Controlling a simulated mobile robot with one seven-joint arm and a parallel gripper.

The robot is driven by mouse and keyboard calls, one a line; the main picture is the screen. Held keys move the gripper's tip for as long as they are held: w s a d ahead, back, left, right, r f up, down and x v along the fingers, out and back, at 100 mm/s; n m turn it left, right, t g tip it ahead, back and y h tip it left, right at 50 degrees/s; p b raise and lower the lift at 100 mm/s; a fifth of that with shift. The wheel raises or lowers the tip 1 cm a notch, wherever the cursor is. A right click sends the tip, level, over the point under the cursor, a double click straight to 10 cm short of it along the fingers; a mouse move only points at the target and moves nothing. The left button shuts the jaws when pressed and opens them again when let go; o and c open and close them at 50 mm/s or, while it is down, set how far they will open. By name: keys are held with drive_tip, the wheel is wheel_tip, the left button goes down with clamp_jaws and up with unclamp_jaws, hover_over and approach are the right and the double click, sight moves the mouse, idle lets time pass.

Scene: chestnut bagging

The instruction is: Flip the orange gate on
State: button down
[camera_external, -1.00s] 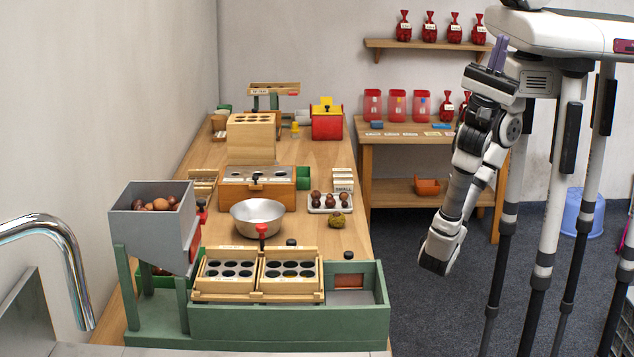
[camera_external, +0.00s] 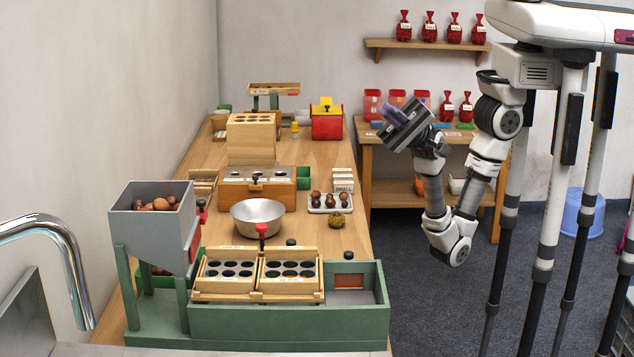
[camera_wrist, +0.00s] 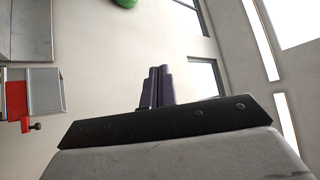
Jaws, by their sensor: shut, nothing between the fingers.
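No part is clearly marked as the orange gate. An orange-brown panel (camera_external: 350,281) lies at the right end of the green tray (camera_external: 290,325). A wooden box with an orange-brown front (camera_external: 277,200) stands farther back on the bench. My gripper (camera_external: 392,112) is raised right of the bench, tilted up and left, apart from both. Its purple fingers (camera_wrist: 157,87) are together and empty in the wrist view.
A grey hopper of chestnuts (camera_external: 152,224), a metal bowl (camera_external: 257,217), a red-knobbed part (camera_external: 262,231) and wooden hole trays (camera_external: 226,277) crowd the near bench. A side table (camera_external: 385,150) with red containers stands behind my arm. Open floor lies right of the bench.

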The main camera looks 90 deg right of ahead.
drive_tip(key=w+d+f+m+g+h+p, duration=0.1)
drive_tip(key=w+d+f+m+g+h, duration=0.2)
drive_tip(key=f+m, duration=0.5)
drive_tip(key=w+d+f+m+g+h+p, duration=0.1)
drive_tip(key=w+d+f+m+h, duration=0.3)
drive_tip(key=f, duration=0.5)
drive_tip(key=s+d+f+m+g+h, duration=0.1)
drive_tip(key=s+d+f+m+g, duration=0.1)
drive_tip(key=s+d+f+m, duration=0.1)
drive_tip(key=s+d+f+m+g+h+p, duration=0.1)
drive_tip(key=s+d+f+m+g, duration=0.2)
drive_tip(key=d+f+m, duration=0.2)
wheel_tip(320, 180, down, 4)
drive_tip(key=m, duration=0.2)
drive_tip(key=shift+s+r+m+h, duration=0.25)
drive_tip(key=shift+s+m+h, duration=0.05)
drive_tip(key=w+a+f, duration=0.1)
drive_tip(key=w+a, duration=0.1)
drive_tip(key=a, duration=0.3)
drive_tip(key=w+a+f+p, duration=0.1)
drive_tip(key=w+a, duration=0.2)
drive_tip(key=a, duration=0.2)
drive_tip(key=shift+f, duration=0.4)
drive_tip(key=shift+a, duration=0.1)
